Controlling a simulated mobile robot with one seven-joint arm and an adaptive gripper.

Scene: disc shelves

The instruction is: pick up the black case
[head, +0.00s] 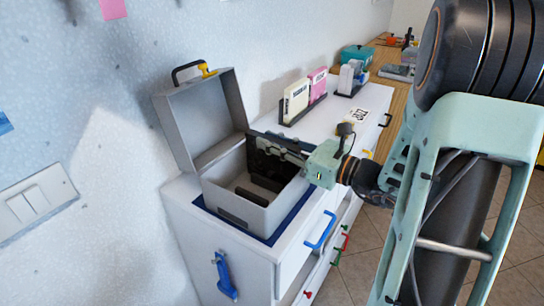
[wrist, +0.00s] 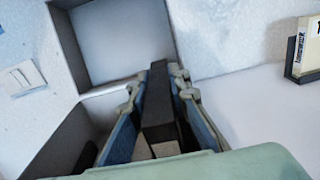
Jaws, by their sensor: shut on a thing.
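A thin black case (head: 264,152) stands upright at the right rear of an open grey box (head: 227,211). In the wrist view the case (wrist: 158,108) runs between the two fingers. My gripper (head: 285,151) reaches in from the right and is shut on the case. The fingers (wrist: 157,92) lie along both of its sides. The top of the case is level with or above the box's rim; I cannot tell whether its lower edge touches the box floor. My fingers hide part of it.
The box's lid (head: 202,118) stands open at the left rear. Other dark cases (head: 252,196) sit inside the box. The box is on a blue mat (head: 272,240) on a white cabinet (head: 180,200). Upright cases in a black holder (head: 297,102) stand behind.

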